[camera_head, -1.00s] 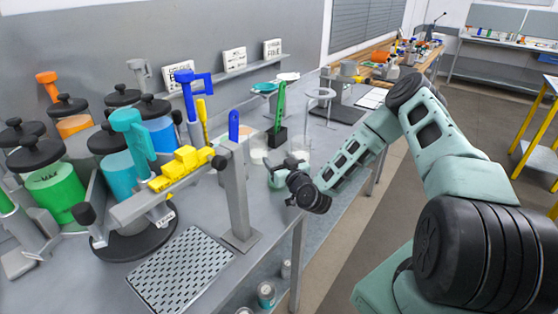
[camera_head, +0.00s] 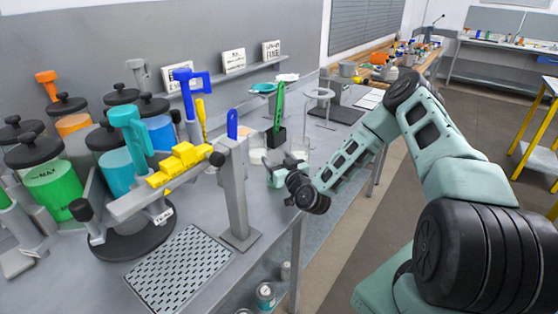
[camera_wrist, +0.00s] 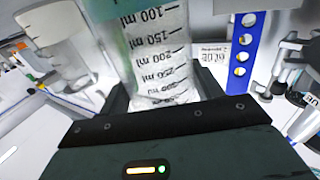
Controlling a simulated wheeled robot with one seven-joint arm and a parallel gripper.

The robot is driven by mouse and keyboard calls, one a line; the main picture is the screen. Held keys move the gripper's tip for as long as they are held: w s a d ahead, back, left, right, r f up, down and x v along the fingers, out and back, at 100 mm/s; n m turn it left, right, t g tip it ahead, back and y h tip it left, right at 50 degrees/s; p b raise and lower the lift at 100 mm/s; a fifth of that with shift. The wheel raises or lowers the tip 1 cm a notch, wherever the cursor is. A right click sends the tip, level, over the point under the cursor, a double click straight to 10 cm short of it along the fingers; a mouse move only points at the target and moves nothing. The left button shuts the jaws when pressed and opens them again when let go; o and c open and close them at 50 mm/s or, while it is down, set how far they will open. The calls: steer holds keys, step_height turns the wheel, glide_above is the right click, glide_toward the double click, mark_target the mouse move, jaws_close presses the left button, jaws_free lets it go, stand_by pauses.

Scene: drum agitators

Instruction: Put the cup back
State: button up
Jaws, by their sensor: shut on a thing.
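The cup (camera_wrist: 155,45) is a clear beaker with black ml markings. It stands between the jaws of my gripper (camera_wrist: 150,95) in the wrist view, and the gripper is shut on it. The cup's lower part is hidden by the gripper body. In the head view my gripper (camera_head: 275,168) is low over the grey bench, right of the grey post. The cup is hard to make out there. I cannot tell whether its base touches the bench.
Another clear graduated vessel (camera_wrist: 62,42) is close at the left in the wrist view. A blue perforated strip (camera_wrist: 241,50) stands at the right. In the head view a grey post (camera_head: 235,195), a perforated mat (camera_head: 180,270) and several lidded drums are to the left. A ring stand (camera_head: 320,95) is behind.

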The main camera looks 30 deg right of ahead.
step_height(320, 180, down, 2)
steer(key=shift+s+f, duration=0.1)
steer(key=shift+s, duration=0.05)
steer(key=o, duration=1.2)
steer(key=shift+s, duration=0.1)
steer(key=shift+s+a+f, duration=0.1)
steer(key=shift+s, duration=0.1)
steer(key=s+b, duration=0.1)
steer(key=s, duration=0.1)
steer(key=s+b, duration=0.1)
steer(key=s, duration=0.2)
steer(key=s+a+b, duration=0.1)
steer(key=s, duration=0.2)
steer(key=shift+s, duration=0.2)
steer(key=shift+s+a+r+p, duration=0.2)
steer(key=shift+s+r, duration=0.1)
steer(key=shift+s, duration=1.05)
steer(key=shift+s+a+r+p, duration=0.2)
steer(key=shift+s+r, duration=0.15)
steer(key=shift+s, duration=0.95)
steer(key=shift+s+a+r+p, duration=0.1)
steer(key=shift+s+r+p, duration=0.15)
steer(key=shift+s, duration=1.1)
